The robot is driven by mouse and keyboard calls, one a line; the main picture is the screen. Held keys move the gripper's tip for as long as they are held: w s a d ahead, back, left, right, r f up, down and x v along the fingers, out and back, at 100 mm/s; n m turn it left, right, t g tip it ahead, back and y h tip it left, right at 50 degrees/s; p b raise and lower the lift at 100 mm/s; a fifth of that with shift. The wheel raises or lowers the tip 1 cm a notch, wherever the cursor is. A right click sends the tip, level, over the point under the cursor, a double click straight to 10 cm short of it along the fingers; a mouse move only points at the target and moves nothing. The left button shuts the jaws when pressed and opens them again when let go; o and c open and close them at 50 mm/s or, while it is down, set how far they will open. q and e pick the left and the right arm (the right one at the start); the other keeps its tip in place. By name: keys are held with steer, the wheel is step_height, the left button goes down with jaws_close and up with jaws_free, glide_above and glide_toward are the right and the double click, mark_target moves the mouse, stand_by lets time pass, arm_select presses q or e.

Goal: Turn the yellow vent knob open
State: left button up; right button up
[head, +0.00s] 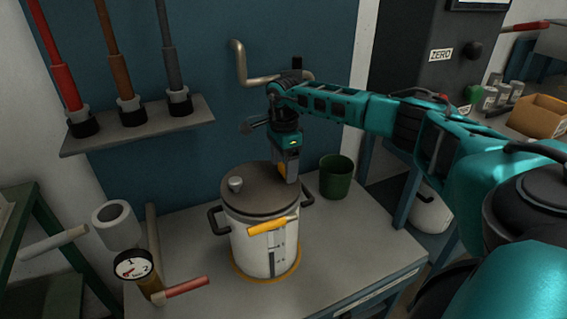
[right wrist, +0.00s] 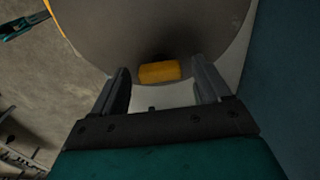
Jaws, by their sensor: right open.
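A white pot (head: 246,250) with a brownish-grey lid (head: 250,190) stands on the bench. A small yellow block, likely the vent knob (head: 281,170), shows at the lid's back right, partly hidden by my right gripper (head: 288,177). My right gripper points down there with its jaws open. In the right wrist view the yellow knob (right wrist: 160,72) lies between the two spread fingers, at the edge of the round lid (right wrist: 150,25). A gap shows on each side of it; height above it is hard to tell. My left gripper is not in view.
A yellow-orange handle (head: 272,226) sticks out from the pot's front. A green cup (head: 336,176) stands close right of the pot. A dial gauge (head: 132,265) and a red-handled lever (head: 187,287) are at front left. A bent pipe (head: 242,65) is on the wall behind.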

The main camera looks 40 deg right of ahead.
mark_target(283, 166)
step_height(283, 166, up, 13)
stand_by(0.4)
stand_by(0.5)
